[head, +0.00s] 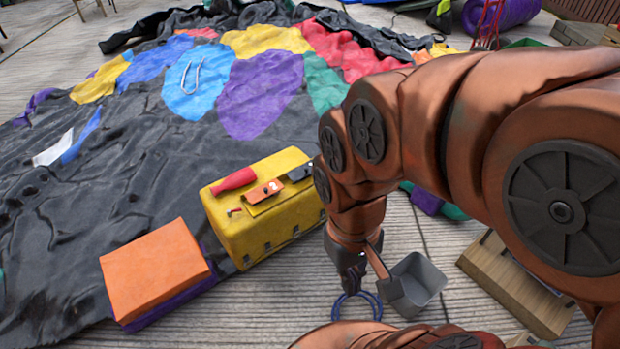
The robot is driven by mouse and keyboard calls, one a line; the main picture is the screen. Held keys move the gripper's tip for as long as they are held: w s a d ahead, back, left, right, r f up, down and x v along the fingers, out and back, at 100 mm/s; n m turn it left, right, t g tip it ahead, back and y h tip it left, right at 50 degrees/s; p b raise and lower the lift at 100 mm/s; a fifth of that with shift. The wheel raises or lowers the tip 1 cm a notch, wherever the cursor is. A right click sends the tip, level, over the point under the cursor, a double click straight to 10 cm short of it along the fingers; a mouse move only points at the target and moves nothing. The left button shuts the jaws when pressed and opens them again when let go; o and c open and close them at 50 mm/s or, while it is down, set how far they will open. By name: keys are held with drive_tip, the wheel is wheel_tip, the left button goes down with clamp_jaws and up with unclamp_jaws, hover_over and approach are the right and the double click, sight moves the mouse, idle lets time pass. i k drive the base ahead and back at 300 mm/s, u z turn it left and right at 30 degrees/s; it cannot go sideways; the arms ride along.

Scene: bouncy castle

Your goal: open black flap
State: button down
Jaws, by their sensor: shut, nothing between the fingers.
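A large deflated bouncy castle (60,215) of wrinkled black sheet lies on the floor, with coloured patches on it. A dark piece (300,171) lies at the right end of the top of a yellow box (285,215); I cannot tell which dark part is the black flap. My gripper (351,284) points down to the right of the yellow box, apart from it. It is shut and holds nothing. My arm hides what lies behind it on the right.
An orange-topped block (155,272) stands left of the yellow box, which carries a red bottle-like object (233,180) and an orange device (262,192). Blue rings (357,306) and a grey bin-like container (418,281) are by my gripper. A wooden box (515,285) stands at right.

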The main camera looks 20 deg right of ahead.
sight(300, 172)
drive_tip(key=u, duration=0.25)
drive_tip(key=i, duration=0.9)
drive_tip(key=z, duration=0.3)
